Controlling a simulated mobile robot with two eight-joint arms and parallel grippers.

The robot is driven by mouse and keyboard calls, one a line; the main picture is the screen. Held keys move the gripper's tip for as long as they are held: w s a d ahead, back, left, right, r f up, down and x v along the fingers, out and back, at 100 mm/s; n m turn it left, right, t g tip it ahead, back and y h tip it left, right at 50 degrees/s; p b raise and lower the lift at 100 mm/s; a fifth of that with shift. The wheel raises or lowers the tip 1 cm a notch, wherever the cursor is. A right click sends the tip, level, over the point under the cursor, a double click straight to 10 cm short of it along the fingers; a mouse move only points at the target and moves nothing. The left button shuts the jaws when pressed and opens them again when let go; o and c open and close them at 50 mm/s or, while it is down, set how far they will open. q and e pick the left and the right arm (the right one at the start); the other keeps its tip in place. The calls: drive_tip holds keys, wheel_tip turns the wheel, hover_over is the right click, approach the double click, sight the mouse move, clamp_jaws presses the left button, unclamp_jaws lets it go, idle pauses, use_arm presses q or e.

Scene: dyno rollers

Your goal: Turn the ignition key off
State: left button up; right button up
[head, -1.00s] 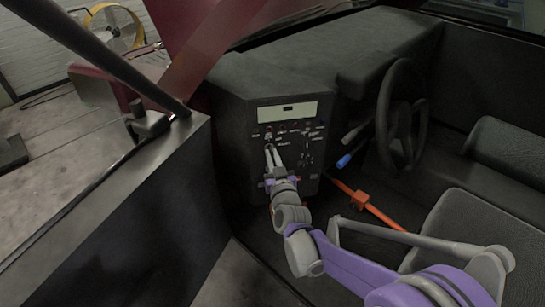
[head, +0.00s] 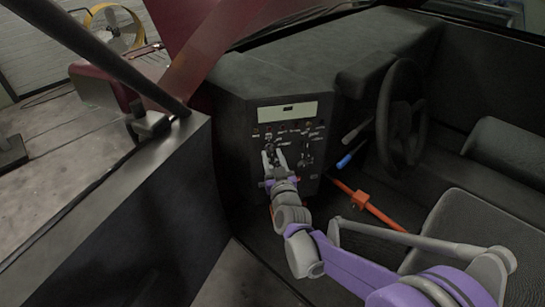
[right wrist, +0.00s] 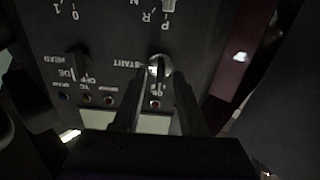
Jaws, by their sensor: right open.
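The ignition key (right wrist: 158,72) is a small key in a round silver lock on the dashboard's black control panel, with START and ON lettering beside it. In the right wrist view the panel appears upside down. My right gripper (right wrist: 157,88) is open, with one finger on each side of the key and a gap visible around it. In the head view the right gripper (head: 273,154) is at the upper left part of the panel (head: 312,172), and its fingers partly cover the key area. My left gripper is not in view.
Other switches and a selector marked P R N (right wrist: 168,6) sit close to the lock. A steering wheel (head: 401,115), a blue-tipped lever (head: 345,161) and an orange bar (head: 372,208) are to the right. A dark door (head: 170,205) stands at left.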

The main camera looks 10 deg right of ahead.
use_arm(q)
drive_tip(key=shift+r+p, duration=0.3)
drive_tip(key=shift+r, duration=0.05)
use_arm(e)
drive_tip(key=s, duration=1)
drive_tip(key=shift+s+d, duration=0.25)
drive_tip(key=shift+s, duration=0.05)
drive_tip(key=s+d+f+g, duration=0.2)
drive_tip(key=s+f+g, duration=0.2)
drive_tip(key=s, duration=0.5)
drive_tip(key=s+d+f+g+h, duration=0.1)
drive_tip(key=s+d+f+g, duration=0.3)
drive_tip(key=s, duration=0.5)
drive_tip(key=s+d+f+g, duration=0.1)
drive_tip(key=s+f+g, duration=0.3)
drive_tip(key=s, duration=0.6)
use_arm(q)
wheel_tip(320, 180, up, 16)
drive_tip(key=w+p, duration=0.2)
drive_tip(key=p, duration=1.2)
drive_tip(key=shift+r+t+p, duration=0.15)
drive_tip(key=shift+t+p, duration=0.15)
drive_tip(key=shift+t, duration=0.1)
use_arm(e)
wheel_tip(320, 180, up, 17)
drive_tip(key=w, duration=0.2)
drive_tip(key=shift+w+m+g, duration=0.25)
drive_tip(key=shift+m+g, duration=0.05)
drive_tip(key=shift+m, duration=0.1)
